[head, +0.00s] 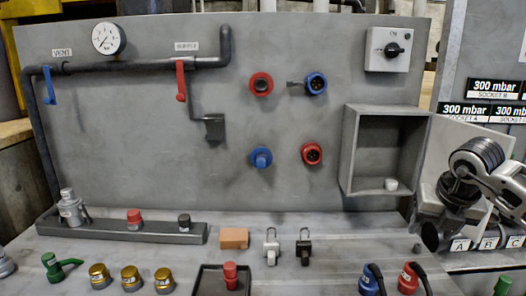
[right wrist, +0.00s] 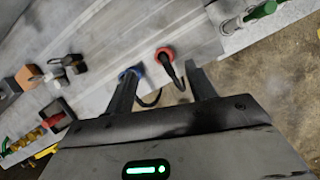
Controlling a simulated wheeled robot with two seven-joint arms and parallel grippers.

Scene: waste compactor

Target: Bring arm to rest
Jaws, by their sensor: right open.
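My right arm shows at the right edge of the head view. Its gripper (head: 440,222) hangs in front of the lower right of the grey panel, beside the open box, and its fingers are hard to make out there. In the right wrist view the two dark fingers of the right gripper (right wrist: 163,82) stand wide apart with nothing held between them. Beyond them a blue plug (right wrist: 130,73) and a red plug (right wrist: 165,54) with black cables are on the bench, apart from any grip. My left arm and left gripper are not in view.
The grey panel (head: 140,130) carries a gauge, valve levers and red and blue sockets. The open grey box (head: 349,150) holds a small white piece. Padlocks, an orange block (head: 234,238), gold caps and a dark tray (head: 207,280) stand on the bench.

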